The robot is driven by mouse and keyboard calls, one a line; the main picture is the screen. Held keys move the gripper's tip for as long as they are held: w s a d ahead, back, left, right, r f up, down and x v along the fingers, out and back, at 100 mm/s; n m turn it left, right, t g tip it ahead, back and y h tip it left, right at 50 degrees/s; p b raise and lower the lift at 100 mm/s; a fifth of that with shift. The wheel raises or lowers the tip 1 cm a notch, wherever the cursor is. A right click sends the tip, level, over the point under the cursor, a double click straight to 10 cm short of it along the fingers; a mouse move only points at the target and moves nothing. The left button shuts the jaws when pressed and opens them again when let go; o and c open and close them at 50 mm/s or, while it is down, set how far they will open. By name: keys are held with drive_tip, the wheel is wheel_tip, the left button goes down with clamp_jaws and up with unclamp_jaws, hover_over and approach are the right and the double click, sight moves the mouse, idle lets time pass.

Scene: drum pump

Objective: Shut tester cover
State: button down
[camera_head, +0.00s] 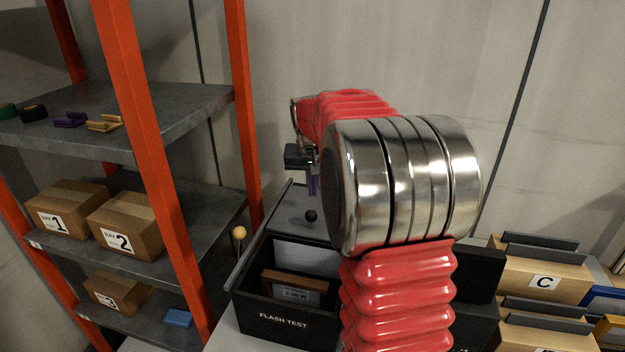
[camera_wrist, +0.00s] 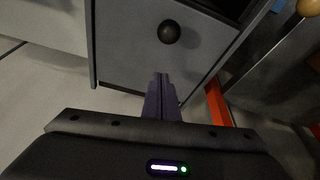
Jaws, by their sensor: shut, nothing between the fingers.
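The tester is a black open-topped box labelled FLASH TEST (camera_head: 282,323), in the lower middle of the head view. Its grey cover (camera_head: 290,200) stands open at the back of the box, with a black ball knob (camera_head: 310,216) on its face. In the wrist view the cover (camera_wrist: 125,45) fills the upper middle, and its knob (camera_wrist: 169,31) is beyond the fingertips. My gripper (camera_head: 313,185) is shut and empty, near the cover's upper edge. Its purple fingers also show in the wrist view (camera_wrist: 161,80). A brown framed item with a label (camera_head: 295,287) sits inside the box. My arm hides the box's right side.
A yellow ball on a stem (camera_head: 239,233) stands left of the tester. An orange-framed shelf (camera_head: 150,130) with cardboard boxes (camera_head: 126,224) is at the left. Bins, one marked C (camera_head: 543,282), are at the right. A wall stands behind.

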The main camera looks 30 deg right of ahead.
drive_tip(key=shift+w+d+f, duration=0.1)
drive_tip(key=shift+w+f, duration=0.05)
drive_tip(key=shift+f, duration=0.45)
drive_tip(key=shift+s+a, duration=0.5)
drive_tip(key=shift+s, duration=0.15)
drive_tip(key=shift+s+a+f, duration=0.25)
drive_tip(key=shift+s+a, duration=0.45)
drive_tip(key=shift+s, duration=0.2)
drive_tip(key=shift+s, duration=0.1)
